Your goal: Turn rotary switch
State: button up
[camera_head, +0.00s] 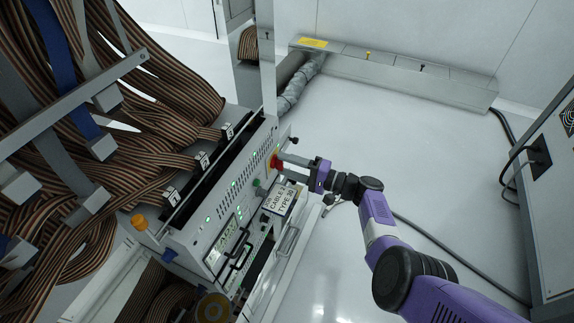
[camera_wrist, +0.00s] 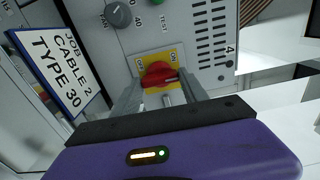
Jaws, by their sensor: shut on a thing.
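The red rotary switch (camera_wrist: 158,75) sits on a yellow plate (camera_wrist: 172,57) on the grey panel, with OFF and ON marks beside it. In the head view the red switch (camera_head: 276,162) is on the panel's right face, partly covered by my gripper. My gripper (camera_wrist: 160,92) is shut on the switch, with one grey finger on each side of its knob. In the head view my gripper (camera_head: 286,163) reaches the panel from the right. The exact contact of the fingertips is partly hidden.
A grey dial (camera_wrist: 118,15) and a green button (camera_wrist: 158,4) are near the switch. A job sign reading CABLE 2 TYPE 30 (camera_head: 280,199) stands close to my gripper. Striped ribbon cables (camera_head: 95,190) fill the left. The floor (camera_head: 400,140) to the right is mostly clear.

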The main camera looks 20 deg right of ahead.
jog(key=shift+d, duration=0.1)
jog(key=o, duration=1.4)
jog(key=p+v, duration=0.2)
jog(key=v, duration=0.5)
jog(key=shift+s+d, duration=0.3)
